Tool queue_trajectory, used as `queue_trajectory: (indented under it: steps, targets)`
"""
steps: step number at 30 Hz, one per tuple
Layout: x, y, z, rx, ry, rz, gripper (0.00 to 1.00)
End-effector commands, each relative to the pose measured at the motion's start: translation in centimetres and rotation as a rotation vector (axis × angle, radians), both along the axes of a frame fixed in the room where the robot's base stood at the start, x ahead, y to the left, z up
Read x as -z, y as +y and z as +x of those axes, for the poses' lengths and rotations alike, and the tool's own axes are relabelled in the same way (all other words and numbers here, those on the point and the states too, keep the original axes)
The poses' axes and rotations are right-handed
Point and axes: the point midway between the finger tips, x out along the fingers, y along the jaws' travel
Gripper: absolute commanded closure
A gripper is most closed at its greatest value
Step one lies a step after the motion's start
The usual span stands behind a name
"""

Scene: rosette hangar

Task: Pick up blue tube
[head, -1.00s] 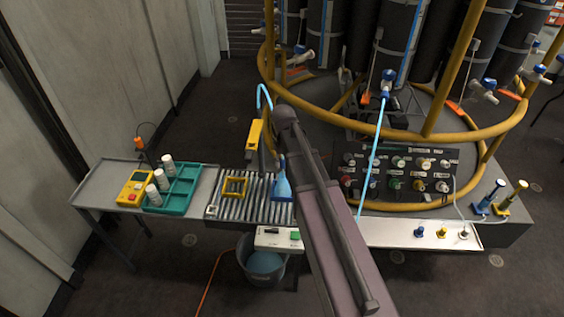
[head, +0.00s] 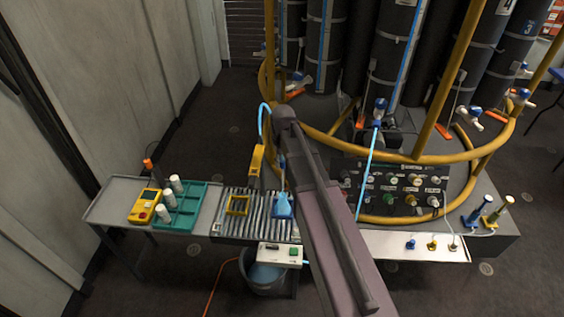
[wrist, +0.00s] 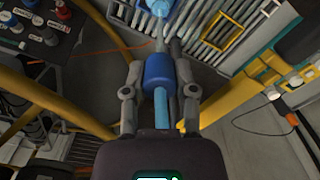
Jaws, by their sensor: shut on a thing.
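In the wrist view, my gripper (wrist: 159,88) is shut on a dark blue collar (wrist: 159,70), with a light blue tube (wrist: 161,108) running from it back toward my wrist. A finger lies on each side of the collar. A light blue tube (head: 261,119) arcs out from behind the arm at the left. Another light blue tube (head: 366,165) hangs from a blue-and-white valve (head: 379,110). I cannot tell which one joins the collar.
A roller table (head: 263,232) carries a yellow frame (head: 238,205) and a light blue flask-like thing (head: 282,205). A yellow rail (head: 455,158) curves around dark cylinders, with a knob panel (head: 400,190) below. A teal tray (head: 187,212) stands at left.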

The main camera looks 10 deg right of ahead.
Motion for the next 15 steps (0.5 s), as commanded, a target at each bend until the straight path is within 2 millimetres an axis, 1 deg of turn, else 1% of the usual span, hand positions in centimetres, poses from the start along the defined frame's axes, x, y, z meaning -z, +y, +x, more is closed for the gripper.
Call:
queue_trajectory:
  steps: [1, 6, 15]
  targets:
    - [-1.1, 0.0, 0.0, 0.000, 0.000, 0.000, 0.98]
    - [-2.5, 0.0, 0.0, 0.000, 0.000, 0.000, 0.98]
    - [-3.6, 0.0, 0.0, 0.000, 0.000, 0.000, 0.98]
